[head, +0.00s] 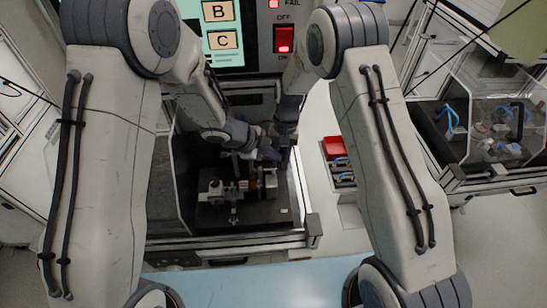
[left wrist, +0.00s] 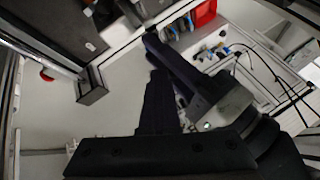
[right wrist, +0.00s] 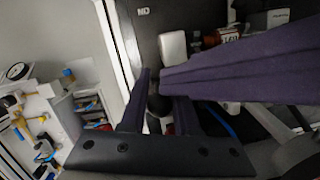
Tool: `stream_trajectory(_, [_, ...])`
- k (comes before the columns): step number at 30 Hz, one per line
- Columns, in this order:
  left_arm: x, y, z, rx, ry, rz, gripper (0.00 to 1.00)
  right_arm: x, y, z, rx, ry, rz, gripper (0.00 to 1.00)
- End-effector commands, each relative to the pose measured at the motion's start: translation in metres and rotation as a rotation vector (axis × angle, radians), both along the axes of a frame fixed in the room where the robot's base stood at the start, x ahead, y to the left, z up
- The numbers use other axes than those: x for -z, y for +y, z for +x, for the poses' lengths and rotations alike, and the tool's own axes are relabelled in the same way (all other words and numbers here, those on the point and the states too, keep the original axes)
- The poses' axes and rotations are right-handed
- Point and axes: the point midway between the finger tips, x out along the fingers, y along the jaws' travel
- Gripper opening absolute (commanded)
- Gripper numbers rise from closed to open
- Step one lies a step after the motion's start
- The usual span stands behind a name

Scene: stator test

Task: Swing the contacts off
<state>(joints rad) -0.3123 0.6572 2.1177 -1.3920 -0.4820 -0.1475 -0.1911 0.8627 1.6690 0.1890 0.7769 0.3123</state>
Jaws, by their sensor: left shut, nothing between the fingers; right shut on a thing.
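Both my grippers are close together inside the dark test station, over its fixture (head: 234,200). My left gripper (head: 268,154) is shut and empty; its dark fingers (left wrist: 158,98) show in the left wrist view. My right gripper (head: 284,142) is shut on a small dark piece (right wrist: 157,103), probably the contact handle, mostly hidden by the fingers. A part with red-orange and silver surfaces (head: 269,182), seemingly the stator, sits at the right of the fixture. Its coppery part (right wrist: 222,36) shows in the right wrist view. The contacts themselves cannot be made out behind the grippers.
A panel above has labels B and C (head: 222,40), a FAIL lamp (head: 274,4) and a lit red switch (head: 284,39). A red bin (head: 334,148) stands right of the station. A second, clear-covered station (head: 495,110) stands further right. The station's frame walls border the fixture closely.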

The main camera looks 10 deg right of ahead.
Motion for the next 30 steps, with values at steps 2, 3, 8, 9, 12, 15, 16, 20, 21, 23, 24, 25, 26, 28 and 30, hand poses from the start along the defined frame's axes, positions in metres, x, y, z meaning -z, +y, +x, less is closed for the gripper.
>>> stream_trajectory(2, [-0.002,-0.002,0.006,-0.008,-0.01,-0.004,0.0,0.001,0.001,-0.006,-0.003,0.018,0.0,0.0])
stream_trajectory(3, [-0.002,-0.002,0.007,-0.008,-0.011,-0.005,0.0,0.001,0.001,-0.007,-0.003,0.021,0.0,0.0])
stream_trajectory(8, [-0.001,-0.003,0.006,-0.008,-0.01,-0.004,0.0,0.002,0.001,-0.009,-0.003,0.026,0.0,0.52])
stream_trajectory(9, [-0.001,-0.002,0.006,-0.008,-0.01,-0.004,0.0,0.002,0.001,-0.009,-0.003,0.027,-0.001,0.59])
stream_trajectory(12, [-0.001,-0.001,0.006,-0.008,-0.01,-0.004,0.0,0.002,0.002,-0.008,-0.003,0.024,0.0,0.59])
stream_trajectory(15, [-0.001,-0.001,0.005,-0.008,-0.009,-0.004,0.0,0.001,0.002,-0.007,-0.003,0.021,0.0,0.59])
stream_trajectory(16, [-0.001,-0.001,0.005,-0.006,-0.009,-0.003,0.0,0.001,0.001,-0.007,-0.003,0.021,0.0,0.59])
stream_trajectory(20, [-0.001,-0.001,0.005,-0.006,-0.008,-0.003,0.0,-0.006,0.001,-0.004,-0.003,0.018,0.0,0.59])
stream_trajectory(21, [-0.001,-0.001,0.005,-0.006,-0.008,-0.003,0.0,-0.01,0.0,-0.003,-0.002,0.015,0.0,0.59])
stream_trajectory(23, [-0.001,-0.001,0.005,-0.006,-0.008,-0.003,0.0,-0.019,-0.001,-0.001,-0.002,0.015,0.0,0.59])
stream_trajectory(24, [-0.001,-0.001,0.004,-0.006,-0.008,-0.003,0.0,-0.025,-0.001,0.0,-0.001,0.014,0.001,0.59])
stream_trajectory(25, [-0.001,-0.001,0.004,-0.006,-0.008,-0.003,0.0,-0.03,-0.002,0.001,-0.002,0.016,0.001,0.59])
stream_trajectory(26, [-0.001,-0.001,0.004,-0.006,-0.008,-0.003,0.0,-0.034,-0.002,0.002,-0.001,0.015,0.001,0.59])
stream_trajectory(28, [-0.001,-0.001,0.004,-0.006,-0.007,-0.002,0.0,-0.045,-0.003,0.004,-0.002,0.017,0.001,0.59])
stream_trajectory(30, [-0.001,-0.001,0.004,-0.006,-0.007,-0.002,0.0,-0.055,-0.005,0.005,-0.002,0.017,0.001,0.59])
